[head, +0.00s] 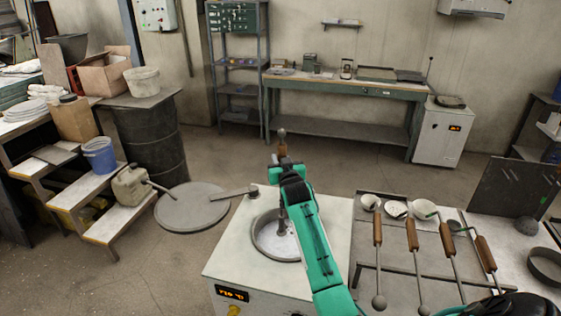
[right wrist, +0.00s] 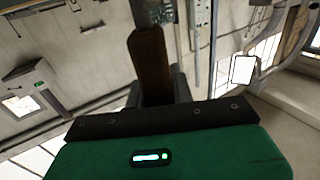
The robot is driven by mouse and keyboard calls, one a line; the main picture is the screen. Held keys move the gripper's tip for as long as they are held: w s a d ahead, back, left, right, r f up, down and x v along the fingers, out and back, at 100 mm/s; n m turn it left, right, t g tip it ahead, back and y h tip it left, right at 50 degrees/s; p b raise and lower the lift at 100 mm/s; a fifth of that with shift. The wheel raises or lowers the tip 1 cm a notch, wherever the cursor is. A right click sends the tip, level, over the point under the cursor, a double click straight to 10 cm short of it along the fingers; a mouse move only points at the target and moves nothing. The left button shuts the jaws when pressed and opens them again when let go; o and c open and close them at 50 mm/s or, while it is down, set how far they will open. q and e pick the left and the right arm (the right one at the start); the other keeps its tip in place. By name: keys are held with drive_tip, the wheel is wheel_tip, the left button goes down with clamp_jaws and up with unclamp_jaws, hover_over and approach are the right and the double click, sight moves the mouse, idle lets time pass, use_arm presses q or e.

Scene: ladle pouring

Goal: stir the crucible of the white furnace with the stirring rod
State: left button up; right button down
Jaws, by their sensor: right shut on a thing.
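The white furnace (head: 228,262) stands in the lower middle of the head view, with a lit display on its front. Its round crucible (head: 259,247) is open at the top and has pale grey contents. My right gripper (head: 284,163) is shut on the brown wooden handle of the stirring rod (head: 282,149), above the furnace. The handle also shows between the dark fingers in the right wrist view (right wrist: 150,62). The rod's grey lower part reaches down into the crucible opening; my green arm hides part of it, and I cannot see its tip. My left gripper is out of view.
Right of the furnace, a grey rack (head: 372,254) holds several wooden-handled tools and small white bowls (head: 424,208). Open floor lies behind the furnace.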

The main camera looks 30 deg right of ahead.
wheel_tip(320, 180, up, 13)
drive_tip(key=p, duration=0.9)
idle(0.6)
idle(0.5)
